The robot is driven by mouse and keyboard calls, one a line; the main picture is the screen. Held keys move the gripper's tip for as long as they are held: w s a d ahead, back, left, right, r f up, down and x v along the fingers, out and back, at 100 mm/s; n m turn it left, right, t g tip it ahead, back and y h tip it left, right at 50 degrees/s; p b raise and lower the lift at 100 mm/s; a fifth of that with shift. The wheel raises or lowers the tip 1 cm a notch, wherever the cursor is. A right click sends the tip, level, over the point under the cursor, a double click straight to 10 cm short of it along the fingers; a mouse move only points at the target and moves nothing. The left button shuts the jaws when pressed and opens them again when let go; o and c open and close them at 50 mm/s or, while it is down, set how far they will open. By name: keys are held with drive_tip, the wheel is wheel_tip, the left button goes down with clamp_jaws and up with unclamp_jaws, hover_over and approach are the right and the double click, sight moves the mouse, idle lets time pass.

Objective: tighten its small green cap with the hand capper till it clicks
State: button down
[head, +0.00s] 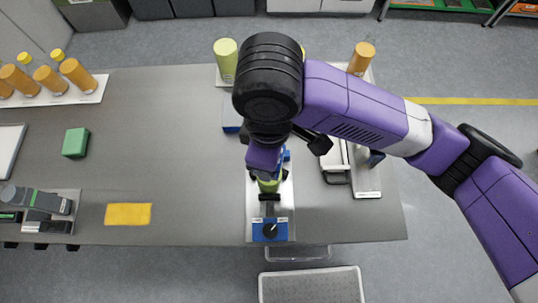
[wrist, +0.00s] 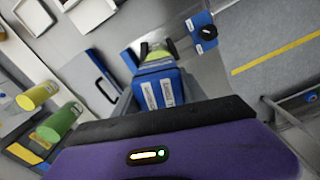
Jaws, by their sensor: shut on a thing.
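My gripper (head: 265,158) is over the narrow pale stand at the front middle of the bench. It is shut on a blue tool with white labels, the hand capper (wrist: 160,88), which fills the space between the fingers in the wrist view. Just beyond the capper is a yellow-green bottle (wrist: 150,50) beside a black clamp. The bottle also shows below my gripper in the head view (head: 268,186). The small green cap cannot be made out. I cannot tell whether the capper touches it.
A blue box with a black knob (head: 270,231) is at the stand's front end. A yellow-green cylinder (head: 226,60) and an orange one (head: 362,58) stand behind. A green block (head: 76,142) and yellow mat (head: 128,214) lie left. The bench is clear between them and the stand.

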drive_tip(key=n+b, duration=0.1)
drive_tip(key=n, duration=0.4)
drive_tip(key=shift+f+n+b, duration=0.1)
drive_tip(key=shift+n+b, duration=0.45)
drive_tip(key=shift+n, duration=0.15)
drive_tip(key=n+b, duration=0.1)
drive_tip(key=n, duration=0.2)
drive_tip(key=shift+n, duration=0.4)
drive_tip(key=shift+n+b, duration=0.55)
drive_tip(key=shift+n, duration=0.45)
drive_tip(key=shift+w+f, duration=0.1)
